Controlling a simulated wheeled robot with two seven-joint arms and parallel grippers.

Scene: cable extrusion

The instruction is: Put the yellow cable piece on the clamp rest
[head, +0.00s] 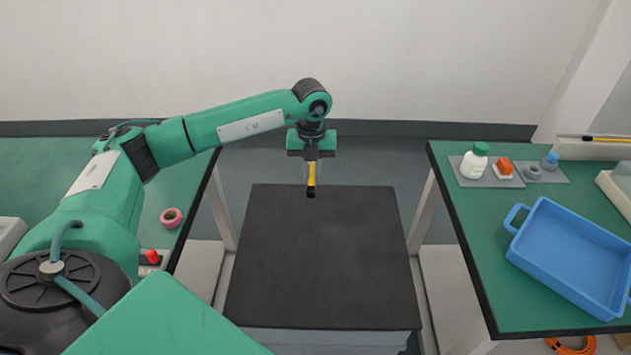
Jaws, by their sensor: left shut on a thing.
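My left gripper (312,164) hangs over the dark-topped stand in the middle, pointing down. It is shut on a short yellow piece with a black lower end, which I take for the yellow cable piece (311,177). The piece hangs upright below the jaws, over the far part of the stand. A thin yellow strip with a dark end (607,139) lies along the top of a pale block (590,149) at the far right. I cannot tell which thing is the clamp rest. My right gripper is out of view.
The dark stand top (318,270) is bare. A pink tape roll (171,217) lies on the left table.

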